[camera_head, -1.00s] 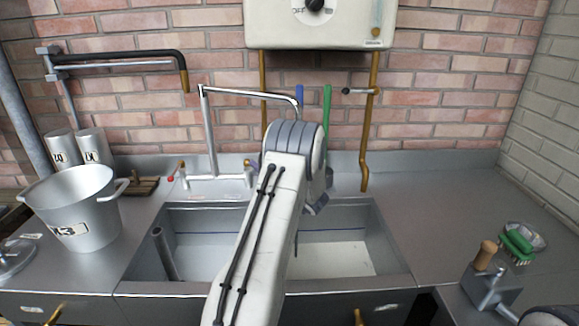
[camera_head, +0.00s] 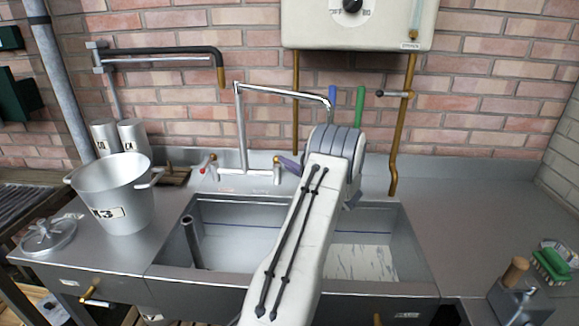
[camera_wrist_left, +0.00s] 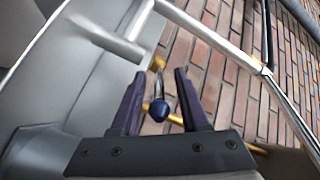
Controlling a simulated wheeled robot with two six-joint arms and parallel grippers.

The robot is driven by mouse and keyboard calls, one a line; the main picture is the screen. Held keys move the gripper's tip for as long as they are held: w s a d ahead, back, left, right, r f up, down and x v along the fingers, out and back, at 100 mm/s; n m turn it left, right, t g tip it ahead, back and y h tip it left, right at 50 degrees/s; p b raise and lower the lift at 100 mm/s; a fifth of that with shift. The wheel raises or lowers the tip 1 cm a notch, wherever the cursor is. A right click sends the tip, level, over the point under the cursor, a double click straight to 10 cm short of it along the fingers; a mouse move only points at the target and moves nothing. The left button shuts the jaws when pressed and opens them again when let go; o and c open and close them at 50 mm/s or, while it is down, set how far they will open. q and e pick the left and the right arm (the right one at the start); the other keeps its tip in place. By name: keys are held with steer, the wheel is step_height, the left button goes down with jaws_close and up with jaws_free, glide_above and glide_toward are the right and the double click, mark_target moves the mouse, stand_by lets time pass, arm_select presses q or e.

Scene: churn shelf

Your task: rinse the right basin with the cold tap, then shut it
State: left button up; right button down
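The chrome tap (camera_head: 243,130) stands behind the sink. Its spout (camera_head: 330,103) reaches right and ends behind my left arm. A red-ended lever (camera_head: 203,166) is at the tap's left side. In the left wrist view a blue knob (camera_wrist_left: 158,109) on a thin lever lies between the fingers of my left gripper (camera_wrist_left: 160,75), which are open and apart from it. In the head view a purple finger of my left gripper (camera_head: 289,163) shows beside the tap's right valve (camera_head: 277,167). The right basin (camera_head: 408,265) has grey streaks on its pale floor; my arm covers part of it. My right gripper is out of view.
A pot (camera_head: 125,205) and lid (camera_head: 48,237) stand left of the sink. A standpipe (camera_head: 191,243) rises in the left basin. A water heater (camera_head: 358,25) with brass pipes hangs above. A green brush (camera_head: 550,266) lies right. The right counter (camera_head: 470,215) is mostly clear.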

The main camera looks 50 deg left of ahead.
arm_select(q)
steer(key=shift+w+d, duration=0.1)
steer(key=d, duration=1)
steer(key=shift+d+b, duration=0.15)
steer(key=shift+b, duration=0.2)
steer(key=shift+w, duration=0.2)
